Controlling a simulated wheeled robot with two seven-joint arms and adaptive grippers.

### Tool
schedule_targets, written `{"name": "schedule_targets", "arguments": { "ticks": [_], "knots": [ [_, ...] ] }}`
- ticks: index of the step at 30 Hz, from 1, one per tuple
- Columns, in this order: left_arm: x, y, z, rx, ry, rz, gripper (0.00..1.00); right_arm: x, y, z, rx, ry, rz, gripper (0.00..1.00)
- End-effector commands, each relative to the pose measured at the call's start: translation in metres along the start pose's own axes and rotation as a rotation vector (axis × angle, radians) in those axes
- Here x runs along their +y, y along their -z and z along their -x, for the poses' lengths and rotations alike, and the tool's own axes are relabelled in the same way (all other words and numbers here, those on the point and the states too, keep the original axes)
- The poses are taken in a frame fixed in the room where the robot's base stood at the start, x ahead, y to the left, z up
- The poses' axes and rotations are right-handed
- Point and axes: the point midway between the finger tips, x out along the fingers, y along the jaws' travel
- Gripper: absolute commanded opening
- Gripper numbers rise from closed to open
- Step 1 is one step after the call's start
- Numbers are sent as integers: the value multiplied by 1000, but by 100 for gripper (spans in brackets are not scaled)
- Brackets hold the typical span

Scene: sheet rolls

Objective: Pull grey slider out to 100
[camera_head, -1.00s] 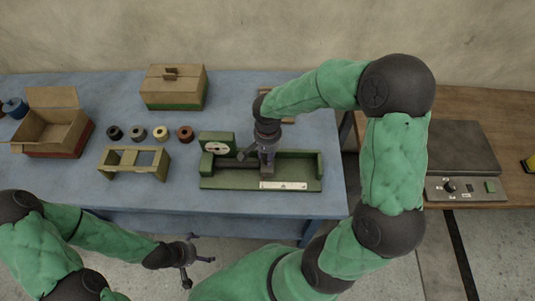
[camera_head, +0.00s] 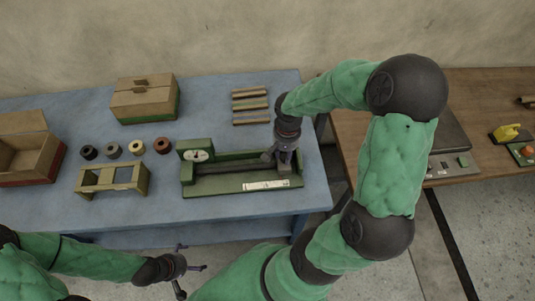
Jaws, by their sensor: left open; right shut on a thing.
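The green gauge fixture (camera_head: 187,179) lies on the blue table. It has a round white dial (camera_head: 197,156) at its left end and a white scale strip (camera_head: 265,185) on its front right. The grey slider (camera_head: 268,184) sits in its channel towards the right end, mostly hidden by my gripper. My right gripper (camera_head: 283,163) comes down from above and is shut on the slider. The dial and scale readings are too small to read. My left gripper (camera_head: 190,278) is open and empty, in front of the table's front edge.
A green-brown box (camera_head: 145,103), several coloured rolls (camera_head: 136,147), a wooden stand (camera_head: 112,188) and an open carton (camera_head: 35,160) are to the left. Wooden strips (camera_head: 251,105) lie behind the fixture. A brown table (camera_head: 478,90) stands to the right.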

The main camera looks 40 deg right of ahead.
Motion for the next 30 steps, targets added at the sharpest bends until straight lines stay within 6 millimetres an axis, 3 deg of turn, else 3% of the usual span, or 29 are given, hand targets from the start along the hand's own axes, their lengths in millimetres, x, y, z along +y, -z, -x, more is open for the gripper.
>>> {"name": "schedule_targets", "arguments": {
  "ticks": [1,6,16,17,18,19,30],
  "knots": [
    [0,0,1,0,0,0,100,8,10,5,22,6,-8,0],
    [1,0,2,0,0,0,100,20,14,6,24,7,-5,0],
    [1,0,2,0,0,0,100,22,14,6,25,6,-3,0],
    [1,0,2,0,0,0,100,22,14,6,25,6,-3,40],
    [1,0,2,0,0,0,100,22,14,6,24,5,-3,52],
    [1,0,2,0,0,0,100,22,13,5,23,5,-3,56],
    [1,0,2,0,0,0,100,21,9,5,12,4,-1,56]
  ]
}}
